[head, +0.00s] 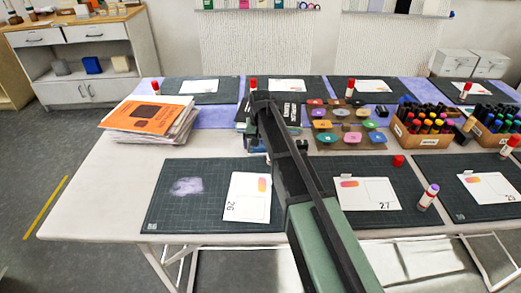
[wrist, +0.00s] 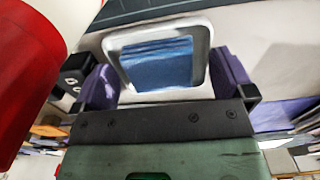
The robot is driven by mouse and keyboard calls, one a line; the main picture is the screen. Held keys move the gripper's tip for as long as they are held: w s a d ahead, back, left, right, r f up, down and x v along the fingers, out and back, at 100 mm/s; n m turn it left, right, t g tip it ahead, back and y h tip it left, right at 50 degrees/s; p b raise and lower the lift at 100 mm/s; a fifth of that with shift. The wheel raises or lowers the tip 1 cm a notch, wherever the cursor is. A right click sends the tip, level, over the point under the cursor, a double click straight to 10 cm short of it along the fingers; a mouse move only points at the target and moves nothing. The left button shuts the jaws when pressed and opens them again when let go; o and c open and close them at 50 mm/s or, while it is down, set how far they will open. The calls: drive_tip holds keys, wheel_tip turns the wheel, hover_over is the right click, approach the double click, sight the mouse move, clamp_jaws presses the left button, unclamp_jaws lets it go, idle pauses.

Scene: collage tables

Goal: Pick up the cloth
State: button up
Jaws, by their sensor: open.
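A folded blue cloth (wrist: 157,64) lies in a white tray (wrist: 118,40) with rounded corners in the wrist view. My gripper (wrist: 164,74) is open, with a purple-padded finger at each side of the picture and the tray and cloth seen between them. Nothing is held. I cannot tell how far the fingers are from the cloth. In the head view my gripper (head: 264,108) is at the far end of my arm, over the back part of the table, and its fingers are not clear. I cannot make out the cloth there; my arm may hide it.
In the head view a paper stack (head: 150,118) stands left, ink pads (head: 340,138) and a marker box (head: 425,140) right. The table's front-left is clear.

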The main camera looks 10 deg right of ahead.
drive_tip(key=shift+f, duration=0.1)
drive_tip(key=c, duration=1.1)
drive_tip(key=shift+o, duration=0.3)
drive_tip(key=shift+w+r+p, duration=0.1)
drive_tip(key=shift+r+p, duration=0.4)
drive_tip(key=shift+p, duration=0.1)
wheel_tip(320, 180, up, 19)
drive_tip(key=p, duration=1.9)
